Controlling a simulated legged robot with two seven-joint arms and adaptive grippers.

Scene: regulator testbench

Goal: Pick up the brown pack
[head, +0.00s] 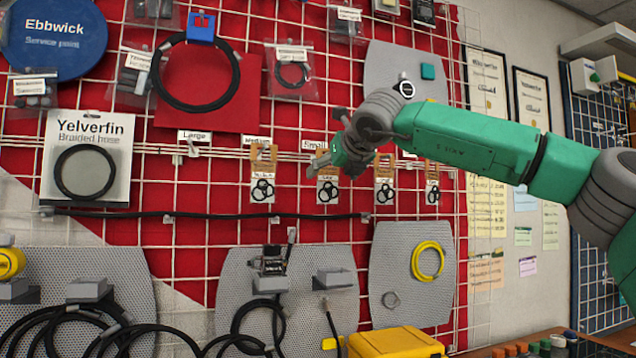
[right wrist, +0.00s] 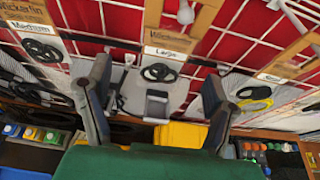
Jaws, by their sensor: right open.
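Several small packs with brown cards and black rings hang in a row on the red wall grid. In the head view one pack hangs at the left (head: 262,176), one beside my gripper (head: 327,186), and others to the right (head: 384,182) and far right (head: 432,184). I cannot tell which one is the brown pack meant. My right gripper (head: 325,145) is in front of the row, partly covering it. My left gripper is not in view.
Small label cards, including "Large" (head: 194,135), sit on the grid's rail. A black hose (head: 220,216) runs along the wall below the packs. Grey perforated panels (head: 340,255) and a yellow case (head: 395,343) are lower down. A packaged braided hose (head: 88,160) hangs at the left.

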